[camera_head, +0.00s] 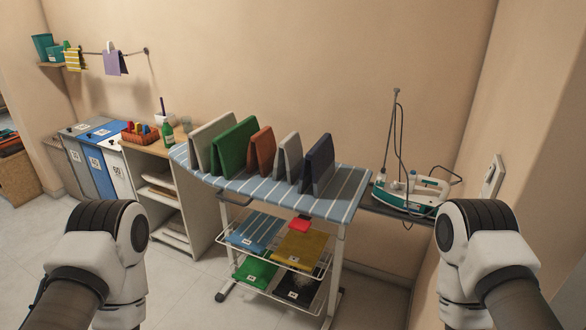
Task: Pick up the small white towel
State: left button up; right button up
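The small white towel (290,157) stands folded like a tent on a blue-and-white striped ironing board (240,195). It is between a small rust-brown towel (261,148) on its left and a navy towel (317,163) on its right, with narrow gaps. A larger off-white towel (214,141) stands at the board's left end, with a green towel (234,146) beside it. Only links of my two arms show, at the lower left and lower right. Both grippers are out of view, and nothing touches the towels.
An iron (420,192) with a cord rests at the board's right end. Wire shelves below hold several folded cloths (299,249). A wooden shelf unit (160,200) with a green bottle (168,136) and red basket (140,135) stands left. Floor (180,285) is clear in front.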

aim_at(288, 157)
jog(key=k+l+u, duration=0.15)
jog(key=k+l, duration=0.15)
jog(key=i+j+z, duration=0.1)
jog(key=i+j, duration=0.4)
jog(key=i+j+z, duration=0.1)
jog(key=i+j, duration=0.45)
jog(key=i+j+z, duration=0.15)
jog(key=i+j, duration=0.35)
jog(key=i+j+z, duration=0.1)
jog(key=i+j, duration=0.35)
jog(key=j, duration=0.25)
